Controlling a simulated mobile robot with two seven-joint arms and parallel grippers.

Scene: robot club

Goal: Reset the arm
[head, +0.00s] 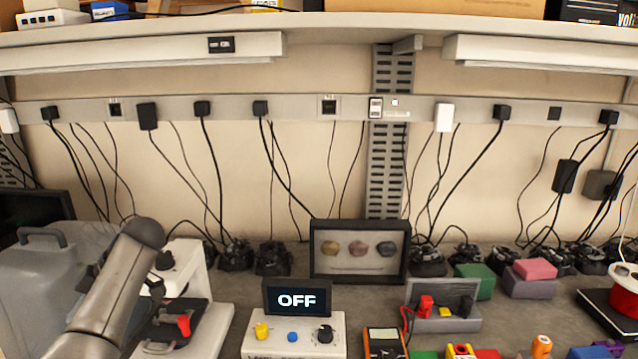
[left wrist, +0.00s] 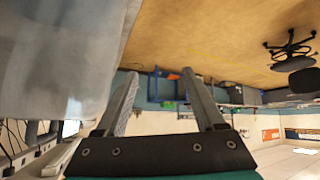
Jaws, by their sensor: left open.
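A grey arm link of my left arm (head: 112,290) rises from the lower left of the head view and ends in a dark rounded joint in front of the bench. My left gripper (left wrist: 160,74) shows in the left wrist view with its two fingers spread apart and nothing between them. The left gripper is outside the head view. My right arm and right gripper show in neither view.
On the bench, a control box (head: 293,335) has a display (head: 297,297) reading OFF. A white microscope-like device (head: 190,285) and grey case (head: 60,270) stand at the left, close to my arm. A framed display (head: 359,279) stands behind. Cables and small parts crowd the right.

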